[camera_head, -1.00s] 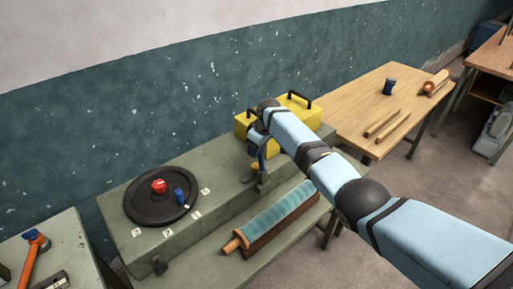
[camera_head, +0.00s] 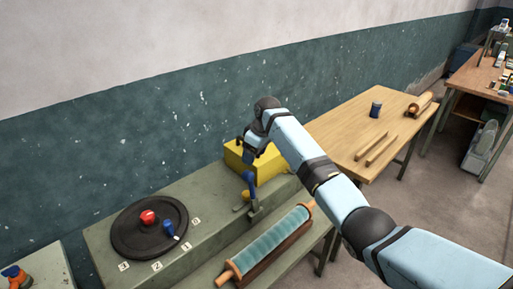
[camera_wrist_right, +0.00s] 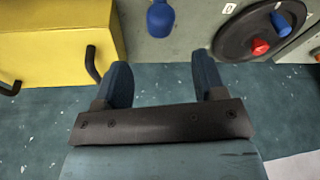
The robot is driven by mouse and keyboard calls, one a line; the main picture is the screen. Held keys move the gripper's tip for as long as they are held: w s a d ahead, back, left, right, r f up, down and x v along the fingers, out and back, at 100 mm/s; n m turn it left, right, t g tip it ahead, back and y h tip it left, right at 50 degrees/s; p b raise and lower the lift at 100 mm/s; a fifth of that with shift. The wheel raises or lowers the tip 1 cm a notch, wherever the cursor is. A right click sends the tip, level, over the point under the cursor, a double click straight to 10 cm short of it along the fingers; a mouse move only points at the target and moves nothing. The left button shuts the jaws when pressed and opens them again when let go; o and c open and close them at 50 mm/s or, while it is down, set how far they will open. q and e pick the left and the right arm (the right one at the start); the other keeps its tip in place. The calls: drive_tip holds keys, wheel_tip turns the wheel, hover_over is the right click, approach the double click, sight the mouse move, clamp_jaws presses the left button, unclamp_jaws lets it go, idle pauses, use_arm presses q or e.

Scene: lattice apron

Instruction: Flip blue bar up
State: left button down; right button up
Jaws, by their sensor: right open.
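The blue bar (camera_head: 249,182) looks like the blue handle of a small lever whose metal bracket sits on the front edge of the grey-green bench. It stands roughly upright in the head view. In the right wrist view the blue handle (camera_wrist_right: 160,17) shows at the top edge, beyond the gap between the fingers. My right gripper (camera_head: 250,156) hangs above and behind the handle, apart from it. In the right wrist view my right gripper (camera_wrist_right: 162,75) is open and empty, with its two dark blue fingers spread. My left gripper is out of view.
A black disc (camera_head: 125,238) with a red knob (camera_head: 148,217) and a blue peg (camera_head: 169,229) lies left on the bench (camera_head: 215,215). A yellow box (camera_head: 272,165) stands close behind the lever. A teal roller (camera_head: 265,245) lies in front. A wooden table (camera_head: 345,125) is at right.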

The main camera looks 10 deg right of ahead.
drive_tip(key=v, duration=0.3)
drive_tip(key=shift+r, duration=0.1)
drive_tip(key=m+t+y, duration=0.1)
drive_tip(key=m+t, duration=0.2)
hover_over(270, 243)
drive_tip(key=w, duration=0.5)
drive_tip(key=f, duration=2)
drive_tip(key=shift+s+a+f+p, duration=0.15)
drive_tip(key=shift+s+f+p, duration=0.1)
drive_tip(key=shift+f+p, duration=0.15)
drive_tip(key=shift+m+t, duration=0.4)
drive_tip(key=shift+t, duration=0.3)
drive_tip(key=s+f, duration=0.1)
drive_tip(key=s, duration=0.1)
drive_tip(key=s+d+f, duration=0.1)
drive_tip(key=s+f, duration=0.3)
drive_tip(key=shift+s+d, duration=0.15)
drive_tip(key=s+d+m+t, duration=0.1)
drive_tip(key=s+d+t, duration=0.1)
drive_tip(key=s, duration=1.3)
drive_tip(key=s+d+m+t+p, duration=0.1)
drive_tip(key=s+d+m+t, duration=0.1)
drive_tip(key=s, duration=1.2)
drive_tip(key=d+t, duration=0.1)
drive_tip(key=d, duration=0.1)
drive_tip(key=shift+s+d+f, duration=0.25)
drive_tip(key=shift+s+d, duration=0.1)
